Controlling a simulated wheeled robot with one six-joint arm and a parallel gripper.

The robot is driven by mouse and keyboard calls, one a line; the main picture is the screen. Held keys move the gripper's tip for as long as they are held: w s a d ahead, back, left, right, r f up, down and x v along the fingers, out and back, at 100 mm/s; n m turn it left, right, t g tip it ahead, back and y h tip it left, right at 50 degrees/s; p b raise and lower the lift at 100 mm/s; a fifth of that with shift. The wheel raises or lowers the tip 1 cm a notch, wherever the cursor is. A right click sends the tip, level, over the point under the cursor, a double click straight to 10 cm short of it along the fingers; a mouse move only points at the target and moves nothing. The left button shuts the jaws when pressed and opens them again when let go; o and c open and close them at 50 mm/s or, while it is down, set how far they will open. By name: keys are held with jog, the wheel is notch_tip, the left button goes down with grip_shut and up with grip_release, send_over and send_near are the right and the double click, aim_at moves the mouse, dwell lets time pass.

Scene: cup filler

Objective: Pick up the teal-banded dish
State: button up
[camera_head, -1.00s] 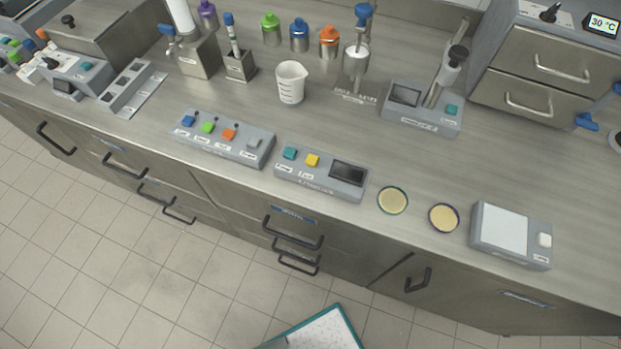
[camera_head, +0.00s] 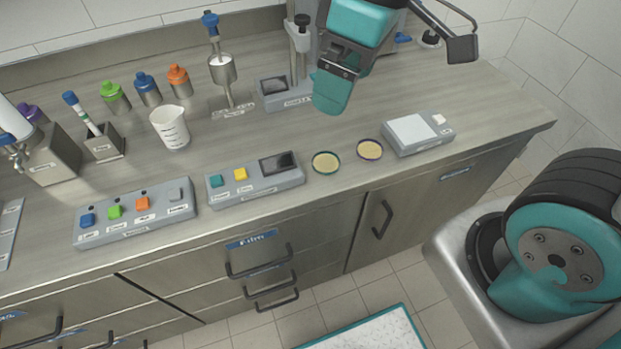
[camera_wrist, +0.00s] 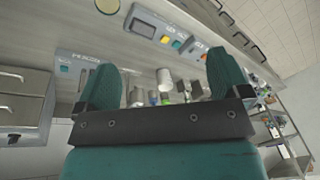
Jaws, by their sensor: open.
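The teal-banded dish (camera_head: 326,162) is a shallow round dish with pale yellow contents, flat on the counter near its front edge. A similar dish with a purple band (camera_head: 370,149) lies just right of it.
A two-button panel with a screen (camera_head: 255,180) stands left of the dishes. A white-topped scale-like device (camera_head: 417,134) stands to their right. A beaker (camera_head: 170,127), coloured bottles (camera_head: 147,89) and a stand device (camera_head: 284,90) are farther back. Counter between dishes and stand is clear.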

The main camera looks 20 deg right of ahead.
jog(key=w+d+f+n+h+b, duration=0.25)
jog(key=w+f+b, duration=0.45)
jog(key=w+f, duration=0.45)
send_over(324, 160)
notch_tip(324, 160, down, 11)
jog(key=shift+d, duration=0.1)
notch_tip(324, 160, down, 6)
jog(key=shift+r, duration=0.15)
jog(key=c, duration=1)
